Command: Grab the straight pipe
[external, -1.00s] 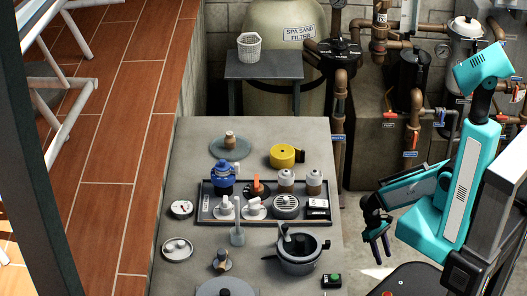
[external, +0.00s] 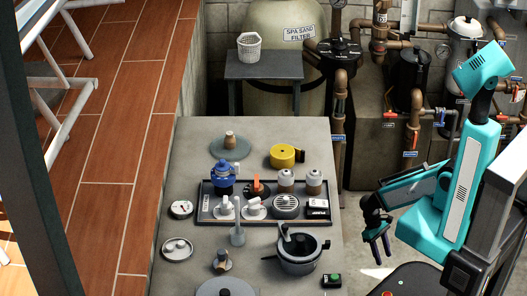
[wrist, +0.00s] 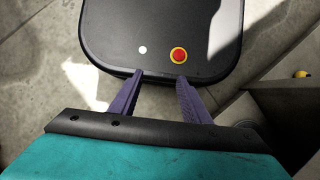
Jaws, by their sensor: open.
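My gripper (external: 379,246) hangs open and empty to the right of the grey table (external: 190,150), with its fingers pointing down. In the wrist view my gripper (wrist: 157,84) shows two purple fingers apart, with nothing between them. I cannot clearly pick out a straight pipe among the small parts on the table. A pale grey upright piece (external: 237,235) stands in front of the dark tray. A brownish metal fitting (external: 221,261) lies nearer the front. No table part shows between the fingers.
The dark tray (external: 205,214) holds a blue-topped part (external: 223,174) and several fittings. A yellow ring-shaped part (external: 283,156) sits behind it. A dark lidded pot (external: 298,262) stands at the table's front right. Brown pipework (external: 339,115) rises behind the table's right side.

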